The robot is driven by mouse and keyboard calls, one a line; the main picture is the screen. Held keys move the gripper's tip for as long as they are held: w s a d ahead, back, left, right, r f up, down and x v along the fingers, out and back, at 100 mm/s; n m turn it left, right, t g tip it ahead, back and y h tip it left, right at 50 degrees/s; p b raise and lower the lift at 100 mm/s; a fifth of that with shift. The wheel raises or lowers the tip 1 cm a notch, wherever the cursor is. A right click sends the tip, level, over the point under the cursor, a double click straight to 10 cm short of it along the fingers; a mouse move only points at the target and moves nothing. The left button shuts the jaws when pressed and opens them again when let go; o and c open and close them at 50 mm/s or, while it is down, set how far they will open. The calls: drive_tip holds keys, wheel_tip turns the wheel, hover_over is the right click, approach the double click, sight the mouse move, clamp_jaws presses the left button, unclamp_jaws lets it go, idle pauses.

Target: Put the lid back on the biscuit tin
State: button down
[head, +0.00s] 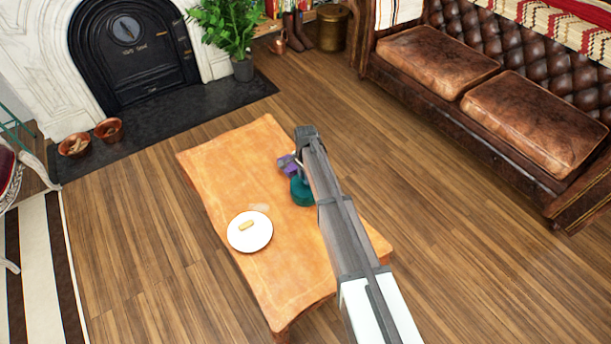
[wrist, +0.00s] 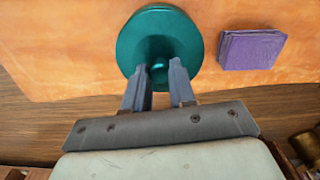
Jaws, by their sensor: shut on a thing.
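The teal round lid (wrist: 160,35) shows from above in the wrist view, with a small knob near its lower edge. My gripper (wrist: 159,72) has its two fingers around that knob and is shut on it. In the head view a teal shape (head: 302,192) shows at the right side of the low table, partly hidden by my arm. I cannot make out the tin apart from the lid, nor tell whether the lid touches the tin or is held above it.
A purple square stack (wrist: 252,49) lies just right of the lid on the orange-brown table (head: 225,165). A white plate (head: 250,241) with a biscuit (head: 246,226) stands to the left. The table's far end is clear. A leather sofa (head: 480,85) is beyond, at right.

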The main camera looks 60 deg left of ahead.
drive_tip(key=c, duration=0.8)
unclamp_jaws()
drive_tip(key=shift+c, duration=0.2)
drive_tip(key=shift+o, duration=0.3)
drive_tip(key=o, duration=0.4)
drive_tip(key=shift+r, duration=0.2)
drive_tip(key=shift+r, duration=3.3)
drive_tip(key=shift+c, duration=0.2)
clamp_jaws()
